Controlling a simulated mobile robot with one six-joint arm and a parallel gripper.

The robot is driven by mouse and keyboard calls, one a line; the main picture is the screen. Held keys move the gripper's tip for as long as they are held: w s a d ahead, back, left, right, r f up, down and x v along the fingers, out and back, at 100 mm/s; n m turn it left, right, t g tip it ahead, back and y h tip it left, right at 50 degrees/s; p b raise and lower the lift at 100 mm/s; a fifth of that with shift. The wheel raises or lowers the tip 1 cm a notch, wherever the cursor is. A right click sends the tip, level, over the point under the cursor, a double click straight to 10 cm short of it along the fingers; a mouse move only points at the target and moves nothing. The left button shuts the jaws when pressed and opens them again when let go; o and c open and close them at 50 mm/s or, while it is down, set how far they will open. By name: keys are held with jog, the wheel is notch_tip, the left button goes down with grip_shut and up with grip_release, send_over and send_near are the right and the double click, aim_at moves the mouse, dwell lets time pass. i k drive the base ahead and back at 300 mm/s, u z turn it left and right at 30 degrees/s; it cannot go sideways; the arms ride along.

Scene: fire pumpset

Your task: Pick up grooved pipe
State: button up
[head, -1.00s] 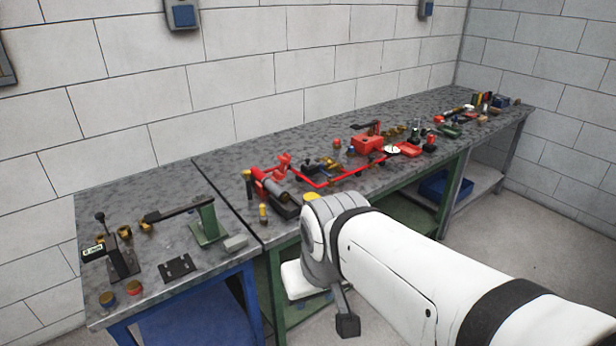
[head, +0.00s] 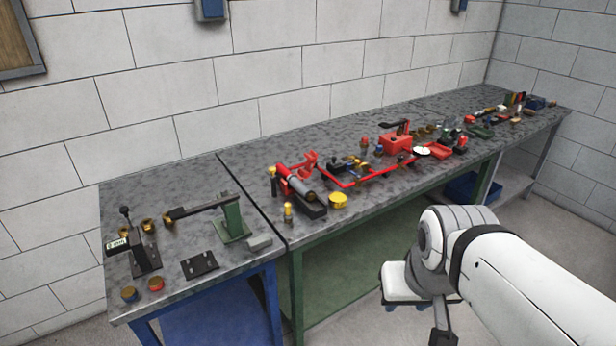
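A grey cylinder (head: 301,180) with red parts beside it lies on a dark stand near the left end of the long bench. It is the most pipe-like thing there, but I cannot tell whether it is the grooved pipe, and no groove shows at this size. My arm reaches in from the lower right. The end of my arm (head: 437,330) is a dark part at the bottom edge, in front of the bench and apart from the cylinder. Its fingers are not clear, and nothing held can be seen.
A yellow round part (head: 338,200) and a red frame (head: 350,184) lie close to the cylinder. A red box (head: 396,143) and several small parts stand farther right. A left bench (head: 128,195) holds a green vise-like tool (head: 233,222). The bench's back strip is clear.

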aim_at(291, 180)
jog(key=u, duration=0.05)
jog(key=i, duration=1)
jog(key=z, duration=0.05)
